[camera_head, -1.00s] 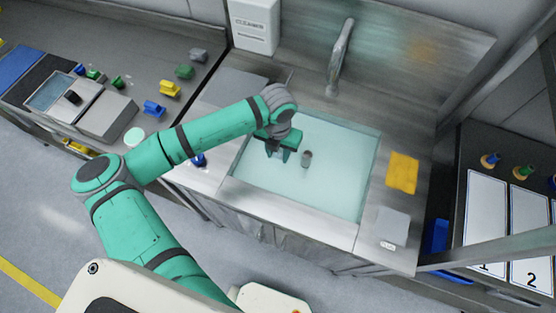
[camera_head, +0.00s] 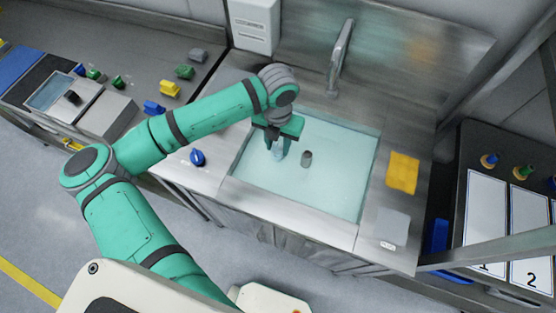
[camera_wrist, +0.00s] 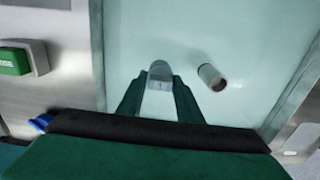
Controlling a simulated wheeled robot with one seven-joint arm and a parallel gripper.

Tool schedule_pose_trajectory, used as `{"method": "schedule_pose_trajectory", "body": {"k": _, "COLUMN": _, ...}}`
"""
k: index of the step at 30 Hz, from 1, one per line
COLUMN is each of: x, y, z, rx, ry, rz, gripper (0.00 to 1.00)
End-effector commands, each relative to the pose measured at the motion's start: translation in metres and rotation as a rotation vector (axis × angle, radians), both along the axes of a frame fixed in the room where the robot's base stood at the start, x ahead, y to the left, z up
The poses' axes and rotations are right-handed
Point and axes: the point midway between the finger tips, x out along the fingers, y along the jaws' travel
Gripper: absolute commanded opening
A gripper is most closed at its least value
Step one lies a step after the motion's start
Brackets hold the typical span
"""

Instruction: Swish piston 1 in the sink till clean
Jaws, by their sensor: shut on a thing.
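My gripper (camera_head: 280,143) is over the left part of the sink and is shut on a small pale grey piece, piston 1 (camera_wrist: 159,71). In the wrist view a mark like a "1" shows on the piece between the two green fingers (camera_wrist: 158,98). The piece points down at the water in the sink (camera_head: 325,195); I cannot tell how deep it sits. Its lower end is hard to make out. How clean it is cannot be seen.
A short grey pipe (camera_head: 306,158) stands in the basin just right of my gripper, also in the wrist view (camera_wrist: 212,77). A faucet (camera_head: 340,58) is behind. A blue knob (camera_head: 197,157) is on the left edge, and a yellow cloth (camera_head: 402,172) lies on the right.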

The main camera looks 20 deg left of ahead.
Motion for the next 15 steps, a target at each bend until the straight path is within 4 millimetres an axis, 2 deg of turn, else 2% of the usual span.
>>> {"method": "schedule_pose_trajectory", "body": {"k": 15, "x": 0.000, "y": 0.000, "z": 0.031, "rx": 0.001, "ry": -0.002, "rz": 0.000, "gripper": 0.00}}
